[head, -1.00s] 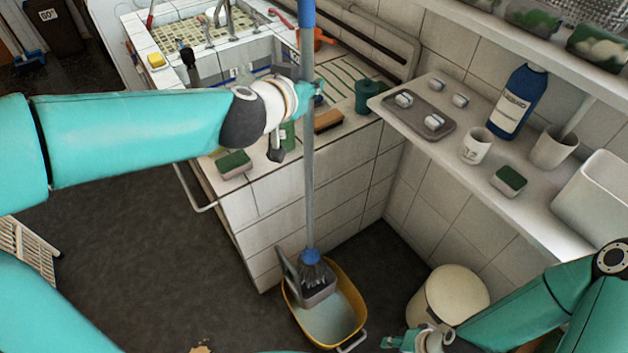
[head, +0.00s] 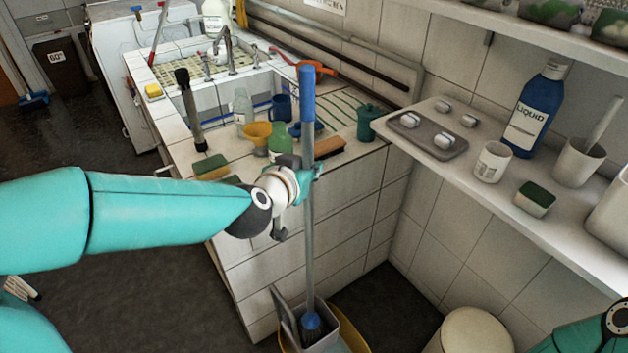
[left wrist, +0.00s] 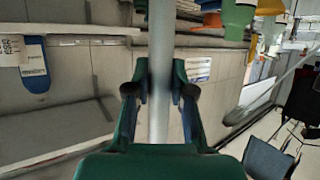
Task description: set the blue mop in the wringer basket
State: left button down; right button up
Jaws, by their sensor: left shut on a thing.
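The blue mop (head: 308,118) stands nearly upright, with a blue grip on top and a grey pole. Its blue socket and dark strands are low in the head view, within the walls of the grey wringer basket (head: 326,343). Whether the strands touch the basket floor is hidden. The basket sits in the yellow bucket (head: 354,338), cut off by the picture's lower edge. My right gripper is out of view.
The tiled counter (head: 285,250) stands close behind the mop, with a yellow funnel (head: 257,133) and green pot (head: 369,121) on it. A shelf (head: 470,180) with a blue bottle (head: 535,110) is at right. A cream bin (head: 474,333) stands right of the bucket.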

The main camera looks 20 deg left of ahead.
pick_arm(q)
jog(key=shift+f, duration=0.5)
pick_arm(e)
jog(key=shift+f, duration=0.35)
pick_arm(q)
jog(key=c, duration=1)
grip_release()
jog(key=shift+f, duration=0.15)
